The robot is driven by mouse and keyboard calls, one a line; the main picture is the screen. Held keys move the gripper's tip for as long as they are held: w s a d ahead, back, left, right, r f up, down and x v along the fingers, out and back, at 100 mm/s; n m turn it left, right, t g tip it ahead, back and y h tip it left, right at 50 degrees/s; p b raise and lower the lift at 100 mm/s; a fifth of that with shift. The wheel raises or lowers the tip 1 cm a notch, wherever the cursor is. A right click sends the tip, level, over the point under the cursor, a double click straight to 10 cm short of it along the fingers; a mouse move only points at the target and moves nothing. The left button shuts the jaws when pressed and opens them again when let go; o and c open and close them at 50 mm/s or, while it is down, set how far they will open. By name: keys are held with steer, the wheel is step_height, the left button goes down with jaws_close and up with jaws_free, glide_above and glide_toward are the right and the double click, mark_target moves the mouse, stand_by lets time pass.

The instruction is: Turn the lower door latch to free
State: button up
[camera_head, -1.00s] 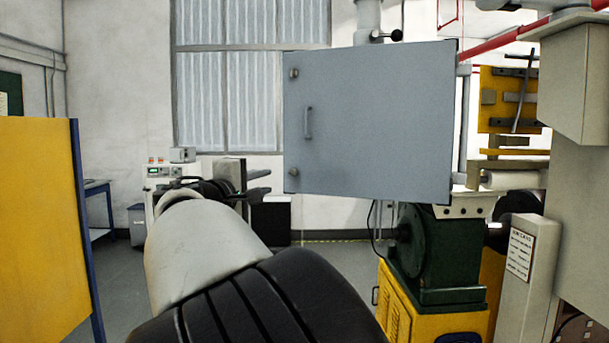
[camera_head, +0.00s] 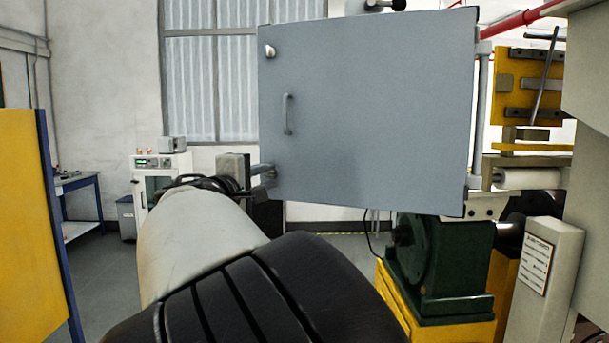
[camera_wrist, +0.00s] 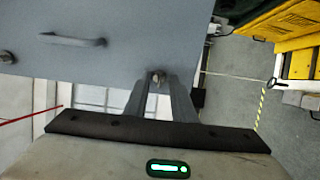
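The grey cabinet door (camera_head: 370,110) fills the middle of the head view. My gripper (camera_head: 268,174) points at its lower left corner. The lower door latch is hidden behind my fingers in the head view. In the wrist view, the latch (camera_wrist: 157,77) is a small metal knob at the door's edge. The tips of my gripper (camera_wrist: 159,84) are around it, one finger on each side. The fingers stand apart; whether they touch the latch cannot be told. The upper latch (camera_head: 270,51) and the door handle (camera_head: 288,114) are clear of my gripper.
A green and yellow machine (camera_head: 440,265) stands below the door on the right. A yellow panel (camera_head: 30,220) stands at the left. A white cabinet (camera_head: 160,170) and a blue table (camera_head: 80,190) are further back. Grey floor shows between them.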

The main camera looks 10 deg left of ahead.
jaws_close()
